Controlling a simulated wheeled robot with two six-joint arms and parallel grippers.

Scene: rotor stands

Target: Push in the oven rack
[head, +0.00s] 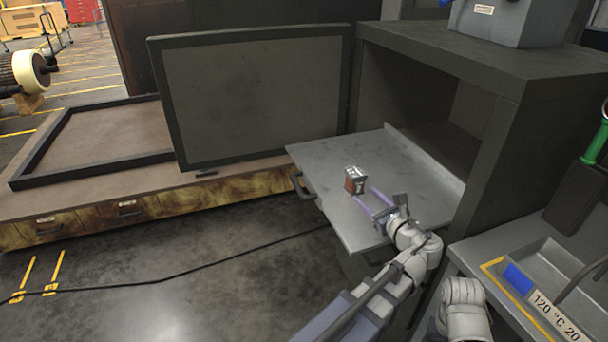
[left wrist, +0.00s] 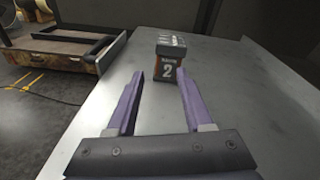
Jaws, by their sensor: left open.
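The oven rack (head: 330,185) is a flat grey metal tray, pulled out of the dark oven (head: 495,95) toward the left, with a handle (head: 301,186) on its front edge. My left gripper (head: 364,200) is open above the rack. Its two purple fingers point at the box in the left wrist view (left wrist: 157,78), with the box just beyond and between the tips. I cannot tell whether they touch it. My right gripper is not in view.
The oven door (head: 255,95) stands open to the left of the opening. A low wooden bench with drawers (head: 130,208) lies at left. A grey counter with a tray labelled "120 °C" (head: 550,300) is at lower right. A black cable crosses the floor.

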